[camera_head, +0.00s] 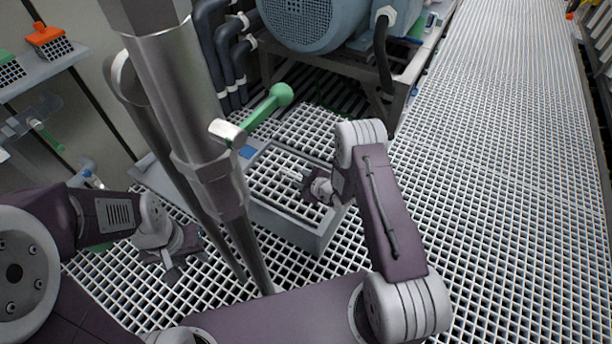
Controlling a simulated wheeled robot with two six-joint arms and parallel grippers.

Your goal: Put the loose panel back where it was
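A grey, box-like frame (294,233) stands on the floor grating in the middle of the view. A square of white grating (272,183) shows inside its rim; I cannot tell whether this is the loose panel. Another grating piece (308,128) shows just behind the frame, and its edges are hard to make out. My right gripper (298,180) points left over the grating inside the frame; I cannot tell whether it touches it or how far its fingers are apart. My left gripper (184,268) is left of the frame, low over the floor grating, with its fingers spread and nothing between them.
A metal post (190,100) with a green lever (262,110) stands in front of the frame and hides part of it. A blue motor (315,20) on a stand is at the back. A shelf (40,68) is at left. The walkway (500,150) at right is clear.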

